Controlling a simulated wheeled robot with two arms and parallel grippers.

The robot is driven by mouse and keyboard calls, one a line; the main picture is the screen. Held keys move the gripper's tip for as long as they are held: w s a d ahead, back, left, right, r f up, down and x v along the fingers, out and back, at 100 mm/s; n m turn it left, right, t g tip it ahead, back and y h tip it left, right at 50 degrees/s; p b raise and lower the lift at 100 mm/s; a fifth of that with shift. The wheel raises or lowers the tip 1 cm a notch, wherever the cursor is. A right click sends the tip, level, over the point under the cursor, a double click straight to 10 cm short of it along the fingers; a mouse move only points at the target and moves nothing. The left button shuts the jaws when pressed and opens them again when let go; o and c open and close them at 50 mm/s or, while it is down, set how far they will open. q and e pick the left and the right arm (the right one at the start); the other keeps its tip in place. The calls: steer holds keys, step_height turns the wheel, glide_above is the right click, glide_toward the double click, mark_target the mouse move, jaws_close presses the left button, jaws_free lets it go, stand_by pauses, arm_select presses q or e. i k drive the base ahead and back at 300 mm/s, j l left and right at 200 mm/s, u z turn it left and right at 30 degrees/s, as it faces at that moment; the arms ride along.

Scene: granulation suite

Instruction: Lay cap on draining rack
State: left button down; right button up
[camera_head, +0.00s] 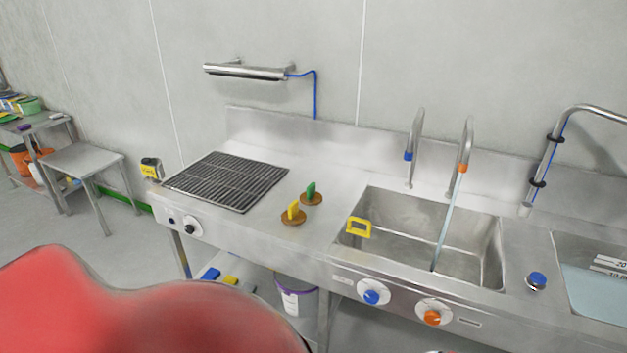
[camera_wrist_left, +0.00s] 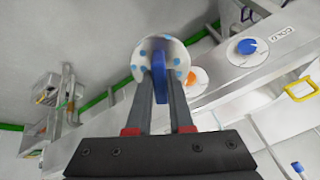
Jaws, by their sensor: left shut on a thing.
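The cap (camera_wrist_left: 159,66) is a pale round disc with blue dots and an upright blue grip, seen in the left wrist view. My left gripper (camera_wrist_left: 159,88) is shut on the blue grip, and the disc lies beyond the fingertips. The draining rack (camera_head: 225,181) is a dark slatted grate at the left end of the steel counter in the head view, with nothing on it. The held cap and my left gripper do not show in the head view. My right gripper is in neither view.
Two brown discs with a yellow grip (camera_head: 293,213) and a green grip (camera_head: 311,194) stand right of the rack. The sink (camera_head: 400,260) has a yellow frame (camera_head: 358,228) at its left edge. Knobs, including a blue one (camera_head: 372,293), stick out of the counter front.

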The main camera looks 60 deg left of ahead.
mark_target(234, 184)
steer(key=j+u, duration=0.15)
steer(key=u, duration=1.65)
